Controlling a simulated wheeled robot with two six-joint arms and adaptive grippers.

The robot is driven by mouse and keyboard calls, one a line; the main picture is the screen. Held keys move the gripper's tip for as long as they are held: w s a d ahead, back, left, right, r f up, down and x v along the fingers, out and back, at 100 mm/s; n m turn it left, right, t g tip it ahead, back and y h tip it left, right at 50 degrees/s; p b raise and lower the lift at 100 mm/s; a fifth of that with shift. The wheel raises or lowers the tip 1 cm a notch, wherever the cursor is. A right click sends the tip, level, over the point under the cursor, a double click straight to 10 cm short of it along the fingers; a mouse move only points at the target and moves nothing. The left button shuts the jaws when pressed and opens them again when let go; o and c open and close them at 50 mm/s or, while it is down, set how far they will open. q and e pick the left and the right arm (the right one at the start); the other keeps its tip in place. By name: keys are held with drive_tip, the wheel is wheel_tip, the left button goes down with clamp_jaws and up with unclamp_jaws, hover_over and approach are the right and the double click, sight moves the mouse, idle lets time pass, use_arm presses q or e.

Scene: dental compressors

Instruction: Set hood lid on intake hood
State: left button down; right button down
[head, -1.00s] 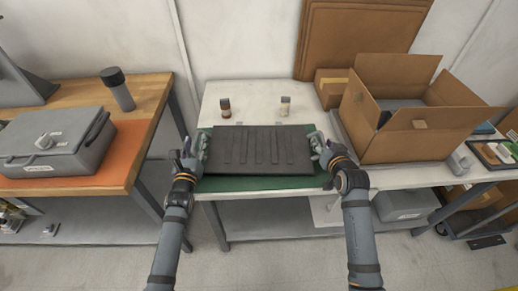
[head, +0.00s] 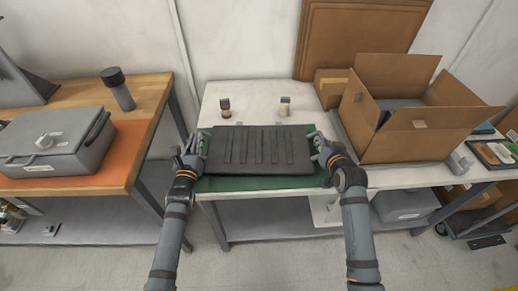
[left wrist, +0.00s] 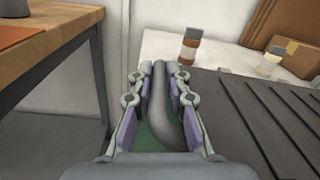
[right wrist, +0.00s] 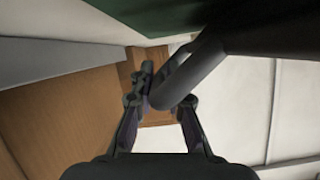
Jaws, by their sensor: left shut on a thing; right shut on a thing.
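The hood lid is a dark grey rectangular panel (head: 258,150) with several raised ribs, lying roughly level over the green mat (head: 260,184) on the white table. My left gripper (head: 192,154) is at its left edge; in the left wrist view, the fingers are shut around a dark rounded handle (left wrist: 168,110). My right gripper (head: 321,150) is at its right edge; in the right wrist view, the fingers are shut on a similar handle loop (right wrist: 188,72). I cannot make out the intake hood; what lies under the lid is hidden. Whether the lid touches anything below is unclear.
Two small bottles, one (head: 225,107) at left and one (head: 285,106) at right, stand behind the lid. An open cardboard box (head: 405,135) stands close on the right. A grey case (head: 55,145) sits on the separate wooden bench at left. A gap divides the two tables.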

drive_tip(key=shift+r, duration=0.1)
